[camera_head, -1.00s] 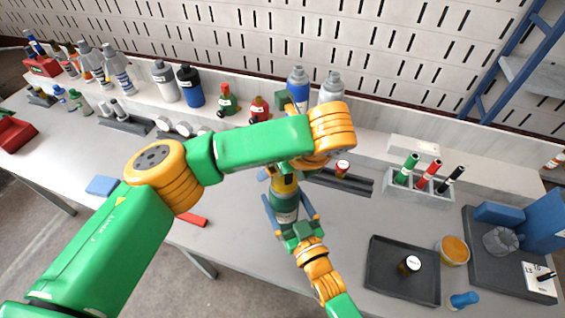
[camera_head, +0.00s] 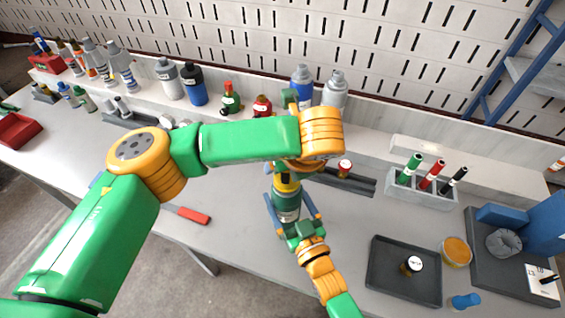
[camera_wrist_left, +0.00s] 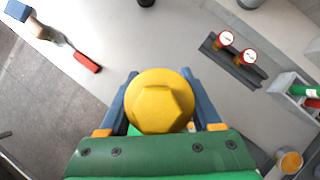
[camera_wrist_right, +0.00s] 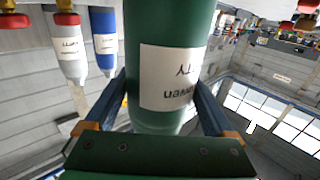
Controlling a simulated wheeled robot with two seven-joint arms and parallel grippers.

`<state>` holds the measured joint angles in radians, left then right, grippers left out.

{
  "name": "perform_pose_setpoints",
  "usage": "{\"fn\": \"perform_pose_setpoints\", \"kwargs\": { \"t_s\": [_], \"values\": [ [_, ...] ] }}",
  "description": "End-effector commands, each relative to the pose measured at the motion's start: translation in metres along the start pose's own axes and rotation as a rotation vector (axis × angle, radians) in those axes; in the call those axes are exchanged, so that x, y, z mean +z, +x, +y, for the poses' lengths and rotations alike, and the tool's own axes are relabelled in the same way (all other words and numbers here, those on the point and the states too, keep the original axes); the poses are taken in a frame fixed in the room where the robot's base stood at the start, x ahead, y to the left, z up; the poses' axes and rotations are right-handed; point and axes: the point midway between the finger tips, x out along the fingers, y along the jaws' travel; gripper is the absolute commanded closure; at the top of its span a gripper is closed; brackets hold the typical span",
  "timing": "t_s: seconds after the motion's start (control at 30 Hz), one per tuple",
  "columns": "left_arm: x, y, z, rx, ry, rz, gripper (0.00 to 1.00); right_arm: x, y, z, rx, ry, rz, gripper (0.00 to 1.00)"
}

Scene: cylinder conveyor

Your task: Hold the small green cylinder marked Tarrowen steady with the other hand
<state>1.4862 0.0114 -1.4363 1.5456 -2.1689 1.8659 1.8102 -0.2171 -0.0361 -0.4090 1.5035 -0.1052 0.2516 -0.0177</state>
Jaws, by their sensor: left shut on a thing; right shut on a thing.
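The green cylinder (camera_head: 287,203) stands between my two grippers, with a yellow hexagonal cap on top. In the left wrist view the cap (camera_wrist_left: 162,105) is seen from above, between the blue fingers. My left gripper (camera_wrist_left: 160,78) is shut on the cap; in the head view my own wrist mostly hides it. My right gripper (camera_head: 292,211) is shut around the green body from the front. In the right wrist view the body (camera_wrist_right: 165,50) fills the middle, with a white label upside down, only partly readable. Whether its base touches the table is hidden.
A dark rack (camera_wrist_left: 240,68) with two red-topped pieces lies beside the cylinder. A marker holder (camera_head: 420,190), a dark tray (camera_head: 390,285) and a yellow-topped tub (camera_head: 456,251) are at right. A red-handled tool (camera_head: 193,215) lies left. Bottles line the back ledge.

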Motion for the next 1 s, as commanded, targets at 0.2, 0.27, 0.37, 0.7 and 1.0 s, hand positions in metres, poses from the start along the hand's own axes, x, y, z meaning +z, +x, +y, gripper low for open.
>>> {"fn": "perform_pose_setpoints", "kwargs": {
  "t_s": [0.2,0.27,0.37,0.7,1.0],
  "values": [
    [-0.0002,0.0004,-0.0014,-0.057,0.104,0.000,1.00,0.0004,0.0001,0.0004,0.001,0.003,-0.001,0.78],
    [-0.0002,0.0004,-0.0014,-0.057,0.102,0.000,1.00,0.0003,0.0001,0.0005,0.001,0.003,-0.001,0.78],
    [0.0001,0.0006,-0.0015,-0.098,0.172,-0.001,1.00,0.0003,0.0001,0.0005,0.001,0.003,-0.001,0.78],
    [-0.0029,-0.0005,-0.0081,-0.320,0.557,-0.003,1.00,0.0002,0.0001,0.0006,0.001,0.003,-0.001,0.78],
    [-0.0047,-0.0007,-0.0093,-0.487,0.839,-0.004,1.00,0.0002,0.0001,0.0007,0.001,0.002,-0.001,0.78]
  ]
}}
